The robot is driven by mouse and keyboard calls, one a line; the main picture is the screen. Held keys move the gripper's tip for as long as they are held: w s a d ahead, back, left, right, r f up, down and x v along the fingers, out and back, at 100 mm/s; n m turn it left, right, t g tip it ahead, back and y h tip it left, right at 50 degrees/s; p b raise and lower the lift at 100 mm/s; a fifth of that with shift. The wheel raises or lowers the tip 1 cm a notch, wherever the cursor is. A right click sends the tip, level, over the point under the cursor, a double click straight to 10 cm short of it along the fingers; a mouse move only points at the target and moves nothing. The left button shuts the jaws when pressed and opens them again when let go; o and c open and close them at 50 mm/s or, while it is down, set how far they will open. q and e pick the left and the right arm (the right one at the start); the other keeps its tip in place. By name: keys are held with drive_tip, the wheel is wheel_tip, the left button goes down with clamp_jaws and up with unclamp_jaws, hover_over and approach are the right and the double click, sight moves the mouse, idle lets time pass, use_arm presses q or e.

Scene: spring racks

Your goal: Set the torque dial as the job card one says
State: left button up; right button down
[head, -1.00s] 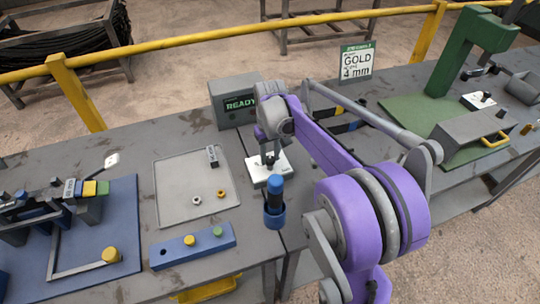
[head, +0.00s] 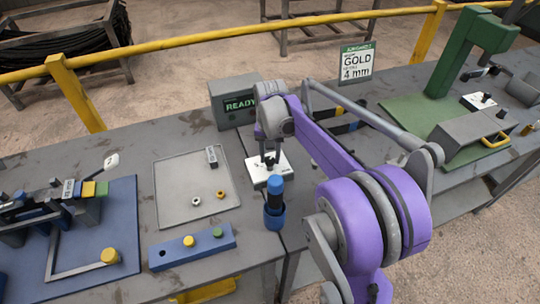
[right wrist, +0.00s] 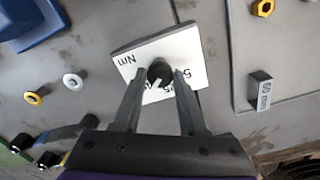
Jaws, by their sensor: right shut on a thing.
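The torque dial is a white plate (head: 281,168) with a dark knob, on the bench in the head view. In the right wrist view the plate (right wrist: 192,46) shows "Nm" and part of some numbers, and the black knob (right wrist: 159,70) has a pale pointer mark. My right gripper (right wrist: 162,80) is shut on the knob from above, one finger on each side. Its fingers hide part of the scale, so I cannot read the setting. The job card (head: 357,67) stands at the back and reads "GOLD" and "4 mm"; its smaller print is unclear. My left gripper is not in view.
A blue-capped tool in a blue holder (head: 274,217) stands close in front of the dial. A grey tray (head: 175,197) with nuts and a small block lies left. A grey box (head: 226,115) reading "READY" stands behind. A green press (head: 455,65) is at the right.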

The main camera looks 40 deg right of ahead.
sight(270, 159)
drive_tip(key=shift+c, duration=2.2)
unclamp_jaws()
wheel_tip(270, 159, up, 11)
drive_tip(key=shift+p, duration=0.35)
